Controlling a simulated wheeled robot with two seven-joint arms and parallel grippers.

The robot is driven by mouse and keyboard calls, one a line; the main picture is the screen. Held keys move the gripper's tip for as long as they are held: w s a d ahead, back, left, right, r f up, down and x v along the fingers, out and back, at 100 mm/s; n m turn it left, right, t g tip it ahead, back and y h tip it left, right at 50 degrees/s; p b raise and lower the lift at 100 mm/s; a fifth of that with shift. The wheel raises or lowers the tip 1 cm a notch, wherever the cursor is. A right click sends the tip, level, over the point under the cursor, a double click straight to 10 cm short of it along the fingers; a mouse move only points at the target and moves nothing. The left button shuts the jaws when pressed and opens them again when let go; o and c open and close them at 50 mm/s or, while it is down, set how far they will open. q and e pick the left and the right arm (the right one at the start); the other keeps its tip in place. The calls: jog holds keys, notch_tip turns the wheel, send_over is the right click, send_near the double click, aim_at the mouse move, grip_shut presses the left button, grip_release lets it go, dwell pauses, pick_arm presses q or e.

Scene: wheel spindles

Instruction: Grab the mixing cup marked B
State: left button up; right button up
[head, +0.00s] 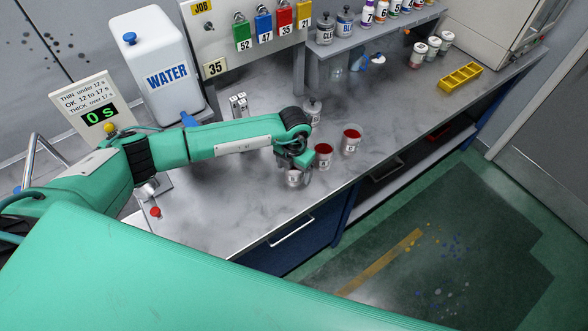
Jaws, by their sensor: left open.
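Three small mixing cups stand in a slanting row near the front edge of the grey bench. The nearest cup (293,178) is pale with a small label. The middle cup (323,155) and the far cup (351,138) show red contents and white labels. The label letters are too small to read surely, so I cannot tell which is B. My left gripper (300,166) is open and points down at the nearest cup, partly covering its top. Whether the fingers touch that cup is hidden. My right gripper is out of view.
A lidded jar (312,110) stands just behind my left wrist. A white water container (160,65) and a timer reading 0 s (90,105) stand at the left. A yellow rack (459,76) lies at the right. The bench right of the cups is clear.

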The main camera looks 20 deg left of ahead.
pick_arm(q)
jog(key=c, duration=1.1)
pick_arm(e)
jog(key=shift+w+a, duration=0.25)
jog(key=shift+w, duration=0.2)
pick_arm(q)
jog(key=shift+o, duration=0.2)
jog(key=shift+r, duration=0.1)
